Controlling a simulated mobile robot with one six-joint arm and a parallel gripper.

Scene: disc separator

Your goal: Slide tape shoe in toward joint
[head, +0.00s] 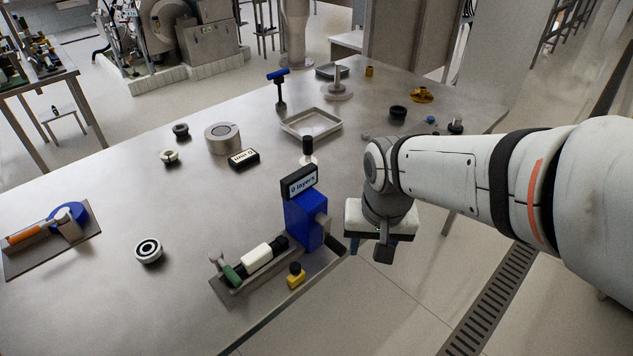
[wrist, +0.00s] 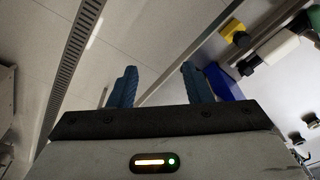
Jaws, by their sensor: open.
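The taping fixture stands near the table's front edge, with a blue block (head: 305,220) and a display reading "0 layers" (head: 299,182). A rod with a green part (head: 232,274), a white sleeve (head: 257,258) and a black end lies along its base. A yellow block with a black knob (head: 295,280) sits beside the rod; it may be the tape shoe, but no label shows. In the wrist view the yellow block (wrist: 232,31) and blue block (wrist: 222,82) are at upper right. My gripper (head: 368,248) is open and empty, right of the fixture, beyond the table edge. Its blue fingers (wrist: 160,82) are apart.
A tray (head: 311,123), a metal ring (head: 222,139), a "Unit 0" label block (head: 243,158) and a black-and-white ring (head: 148,251) lie on the table. A blue-and-orange tool (head: 45,226) is at left. The floor below my gripper is clear.

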